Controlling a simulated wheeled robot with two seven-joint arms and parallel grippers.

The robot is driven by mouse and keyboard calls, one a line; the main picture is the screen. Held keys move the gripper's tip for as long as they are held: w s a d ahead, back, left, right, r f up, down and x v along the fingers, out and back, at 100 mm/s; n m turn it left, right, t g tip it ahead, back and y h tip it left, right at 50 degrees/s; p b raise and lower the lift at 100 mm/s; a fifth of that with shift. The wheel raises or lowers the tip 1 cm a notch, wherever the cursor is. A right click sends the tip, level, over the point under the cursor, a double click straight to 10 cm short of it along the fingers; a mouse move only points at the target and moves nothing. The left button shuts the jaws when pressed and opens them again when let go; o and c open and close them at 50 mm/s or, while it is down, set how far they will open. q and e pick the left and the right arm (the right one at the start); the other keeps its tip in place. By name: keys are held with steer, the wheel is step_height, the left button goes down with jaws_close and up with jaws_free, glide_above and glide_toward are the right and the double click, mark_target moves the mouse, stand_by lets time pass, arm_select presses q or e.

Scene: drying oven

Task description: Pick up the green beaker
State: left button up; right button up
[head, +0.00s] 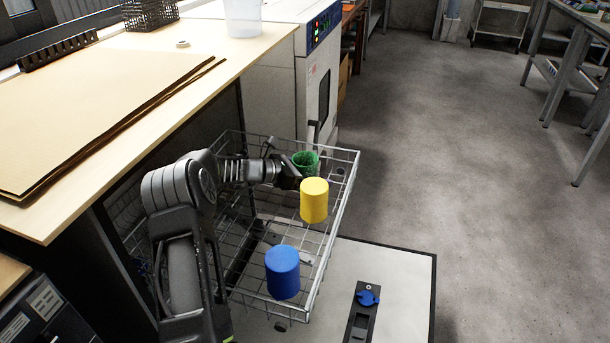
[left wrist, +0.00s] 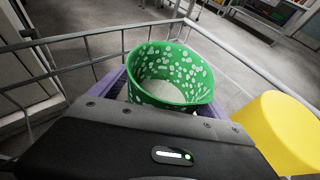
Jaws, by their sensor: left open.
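The green beaker (head: 305,164) stands in the far part of a wire basket (head: 348,190). In the left wrist view the green beaker (left wrist: 172,72) is open at the top, with pale spots on its wall. My left gripper (head: 293,176) is open, its hand low beside the beaker. In the left wrist view its purple finger pads show on both sides of the beaker, and whether they touch it I cannot tell. The lower beaker is hidden behind the hand and the yellow cylinder. My right gripper is not in view.
A yellow cylinder (head: 314,201) stands close to the beaker, and a blue cylinder (head: 282,272) stands nearer in the basket. The wooden bench (head: 120,115) is on the left. A white cabinet (head: 285,85) with a control panel stands behind.

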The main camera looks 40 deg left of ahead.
arm_select(q)
steer(key=shift+c, duration=0.6)
steer(key=c, duration=1.5)
